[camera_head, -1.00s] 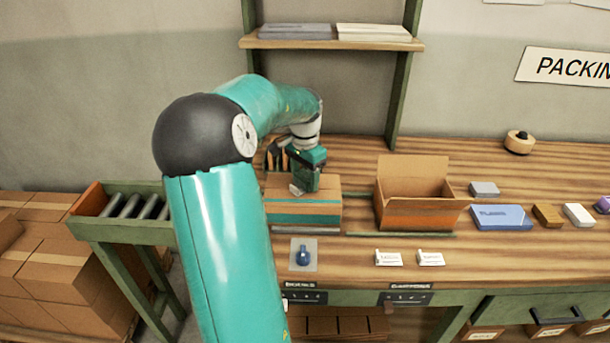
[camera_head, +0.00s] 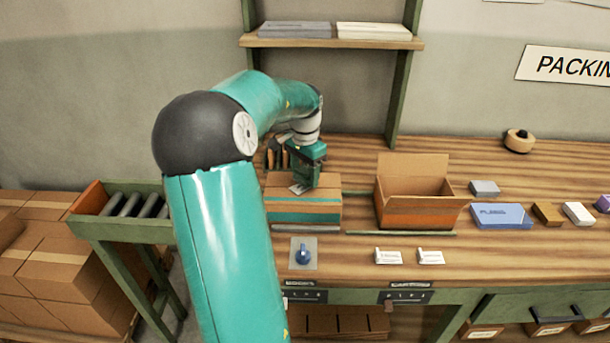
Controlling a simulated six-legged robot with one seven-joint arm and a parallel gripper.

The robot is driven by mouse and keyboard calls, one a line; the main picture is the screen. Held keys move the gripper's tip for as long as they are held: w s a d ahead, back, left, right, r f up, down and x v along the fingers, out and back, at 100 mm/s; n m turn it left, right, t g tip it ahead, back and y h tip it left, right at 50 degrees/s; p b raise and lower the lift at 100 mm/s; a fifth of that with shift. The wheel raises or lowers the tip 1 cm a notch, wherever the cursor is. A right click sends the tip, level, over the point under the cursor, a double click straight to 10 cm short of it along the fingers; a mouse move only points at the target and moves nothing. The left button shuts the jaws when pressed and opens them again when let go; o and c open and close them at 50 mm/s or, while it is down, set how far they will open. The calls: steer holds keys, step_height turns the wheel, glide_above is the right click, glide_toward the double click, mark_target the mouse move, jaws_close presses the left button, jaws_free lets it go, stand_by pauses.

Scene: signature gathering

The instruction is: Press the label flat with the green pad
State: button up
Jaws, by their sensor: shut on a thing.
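A closed cardboard box (camera_head: 325,207) with a teal stripe stands on the bench, below the bend of my arm. A small pale label (camera_head: 297,189) shows on its top, partly covered. My gripper (camera_head: 306,182) points down just over the box top, at the right edge of the label. It is shut on the green pad (camera_head: 304,174), which is small and hard to tell from the teal hand. I cannot tell whether the pad touches the label.
An open carton (camera_head: 405,212) stands to the right of the box. A blue knob (camera_head: 303,254) and two white cards (camera_head: 388,257) are in front. A roller conveyor (camera_head: 125,208) is at left. Small packets lie at right; a shelf (camera_head: 330,44) hangs above.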

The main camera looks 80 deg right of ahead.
steer(key=shift+r, duration=2.9)
steer(key=shift+a, duration=0.1)
